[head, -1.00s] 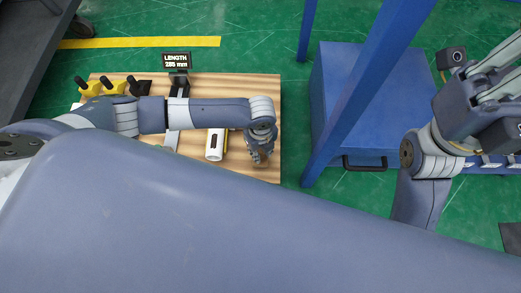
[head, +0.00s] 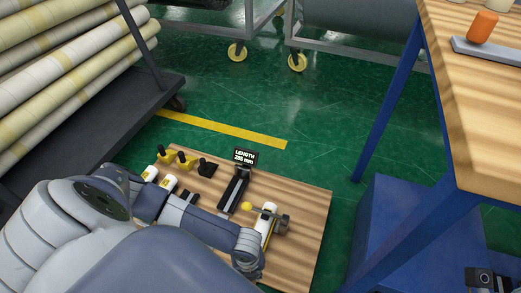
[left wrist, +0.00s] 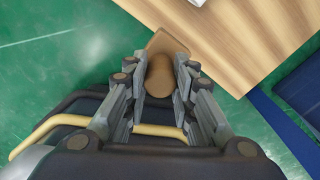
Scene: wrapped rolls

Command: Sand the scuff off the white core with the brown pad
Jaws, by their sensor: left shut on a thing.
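The white core (head: 266,224) lies on the wooden board, next to a yellow knob and a grey metal part. The scuff cannot be made out. My left gripper (head: 250,268) is low near the board's front edge, short of the core. In the left wrist view it (left wrist: 160,88) is shut on the brown pad (left wrist: 158,76), with a finger on each side of the pad's rounded grip. The pad hangs near the board's edge, apart from the core. My right gripper's fingers are out of view; only a bit of my right wrist shows at the bottom right.
The wooden board (head: 305,230) also carries a length display (head: 244,157) reading 285 mm, a dark slide, yellow-black clamps and white pieces. A taller wooden table (head: 480,120) on blue legs and a blue cabinet (head: 400,220) stand to the right. The board's right part is bare.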

